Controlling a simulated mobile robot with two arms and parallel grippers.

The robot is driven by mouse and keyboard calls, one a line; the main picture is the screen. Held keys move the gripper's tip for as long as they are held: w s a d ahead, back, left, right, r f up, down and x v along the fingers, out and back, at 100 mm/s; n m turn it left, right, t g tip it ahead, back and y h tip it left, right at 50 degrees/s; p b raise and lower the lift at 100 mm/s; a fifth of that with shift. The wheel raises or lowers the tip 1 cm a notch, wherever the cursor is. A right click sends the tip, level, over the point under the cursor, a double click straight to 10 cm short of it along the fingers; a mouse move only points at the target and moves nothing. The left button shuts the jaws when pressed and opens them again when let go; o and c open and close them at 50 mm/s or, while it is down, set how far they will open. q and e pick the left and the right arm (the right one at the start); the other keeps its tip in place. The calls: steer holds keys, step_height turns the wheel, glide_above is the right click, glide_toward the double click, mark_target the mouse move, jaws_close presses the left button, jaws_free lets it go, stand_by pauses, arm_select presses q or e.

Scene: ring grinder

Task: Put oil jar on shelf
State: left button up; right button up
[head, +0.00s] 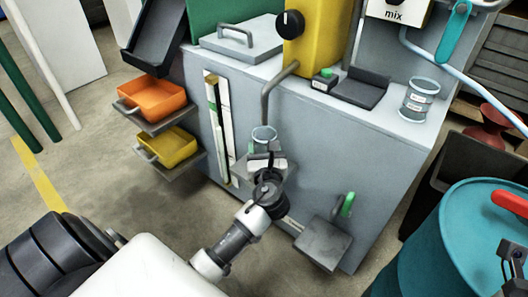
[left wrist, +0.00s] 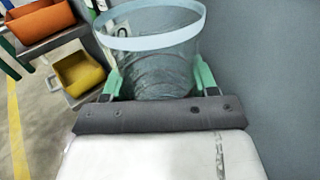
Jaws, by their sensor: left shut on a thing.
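A clear glass jar (head: 264,135) with a pale blue rim is under the grey spout on the front of the grey machine. It fills the upper middle of the left wrist view (left wrist: 150,45), where part of a white label shows. My left gripper (head: 264,160) is shut on this jar, with its green-tipped fingers (left wrist: 158,78) on either side. I cannot tell whether the jar rests on the small shelf by it. A second glass jar (head: 418,100) with white labels stands on the machine top at the right. My right gripper (head: 514,262) shows only partly at the right edge.
An orange tray (head: 150,100) and a yellow tray (head: 170,148) sit on side shelves at the left. A low grey shelf (head: 323,244) juts from the machine's lower right, near a green handle (head: 347,205). A teal barrel (head: 450,245) stands at the right.

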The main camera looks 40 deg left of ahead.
arm_select(q)
steer(key=o, duration=0.9)
steer(key=shift+f, duration=0.1)
